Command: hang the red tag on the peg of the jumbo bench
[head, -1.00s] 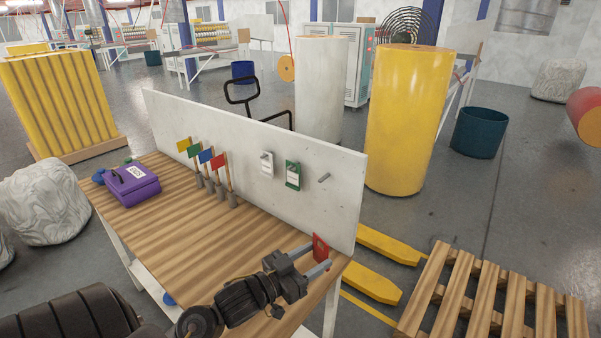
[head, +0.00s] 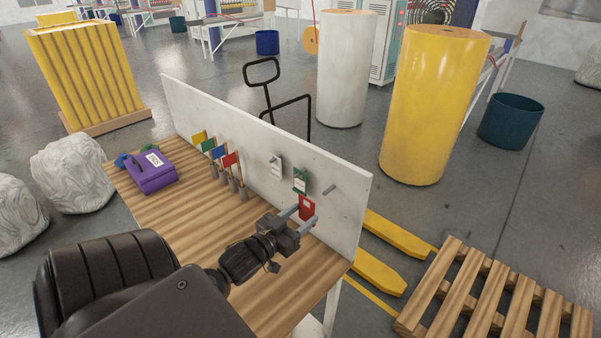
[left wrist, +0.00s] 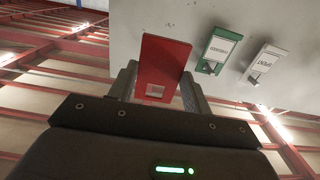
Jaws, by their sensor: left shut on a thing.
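The red tag (head: 307,207) is held between the fingers of my left gripper (head: 301,213), in front of the white back panel (head: 349,193) of the bench (head: 210,238). In the left wrist view the red tag (left wrist: 162,68) stands up between the two fingers (left wrist: 160,88), its small pale window low down. A bare peg (head: 329,190) sticks out of the panel, up and to the right of the tag in the head view. A green tag (head: 300,180) and a white tag (head: 276,165) hang on the panel to the left of the bare peg. My right gripper is not in view.
Several small flags (head: 230,160) in grey holders stand along the panel. A purple box (head: 152,172) is at the bench's far left end. A wooden pallet (head: 480,290) and yellow forks (head: 378,270) lie on the floor at the right. The bench's middle top is clear.

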